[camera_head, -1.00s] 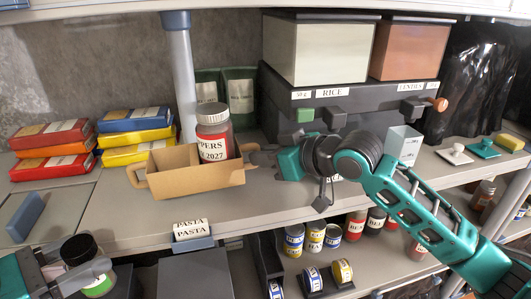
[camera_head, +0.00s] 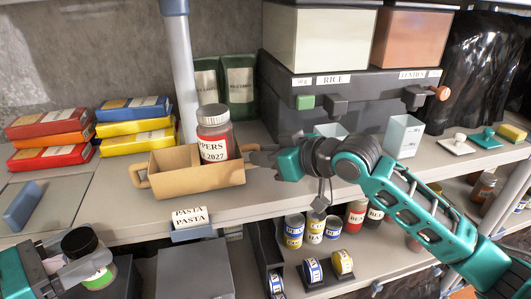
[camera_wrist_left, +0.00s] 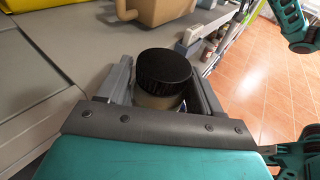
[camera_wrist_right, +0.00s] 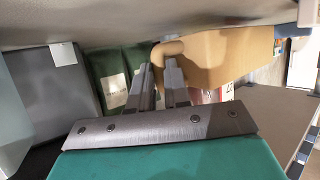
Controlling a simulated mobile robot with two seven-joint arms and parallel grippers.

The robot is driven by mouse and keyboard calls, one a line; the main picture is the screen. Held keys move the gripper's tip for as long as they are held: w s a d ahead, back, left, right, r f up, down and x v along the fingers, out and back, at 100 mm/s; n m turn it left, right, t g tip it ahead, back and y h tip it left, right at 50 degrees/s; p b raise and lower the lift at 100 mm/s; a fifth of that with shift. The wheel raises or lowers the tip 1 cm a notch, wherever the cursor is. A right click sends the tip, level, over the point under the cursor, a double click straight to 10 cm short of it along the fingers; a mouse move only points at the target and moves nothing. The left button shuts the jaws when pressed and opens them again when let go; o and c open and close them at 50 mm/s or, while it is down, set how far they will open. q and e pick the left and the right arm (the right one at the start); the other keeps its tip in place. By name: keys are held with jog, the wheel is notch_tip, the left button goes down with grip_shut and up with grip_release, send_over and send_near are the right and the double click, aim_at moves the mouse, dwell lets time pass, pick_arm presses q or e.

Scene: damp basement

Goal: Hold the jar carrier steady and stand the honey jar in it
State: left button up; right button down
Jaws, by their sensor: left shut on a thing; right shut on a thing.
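The jar carrier (camera_head: 197,187) is an open tan box with loop handles on the grey counter. A jar with a grey lid and a label ending "PERS 2027" (camera_head: 214,140) stands upright in its right part; the left part looks empty. My right gripper (camera_head: 258,155) is shut on the carrier's right handle, which also shows in the right wrist view (camera_wrist_right: 170,48). My left gripper (camera_head: 86,266) is shut on the honey jar (camera_head: 97,277), black-lidded with a green label, in front of and below the counter edge. Its lid (camera_wrist_left: 163,70) faces up in the left wrist view.
A blue-grey PASTA label holder (camera_head: 190,220) sits on the counter's front edge between jar and carrier. A grey post (camera_head: 181,75) and green packets (camera_head: 238,85) stand behind the carrier. Stacked packets (camera_head: 135,130) lie left. Cans fill the lower shelf.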

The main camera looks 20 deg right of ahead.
jog(key=shift+f+b, duration=0.3)
jog(key=shift+f, duration=0.4)
jog(key=c, duration=1)
grip_release()
jog(key=shift+f, duration=0.15)
grip_shut()
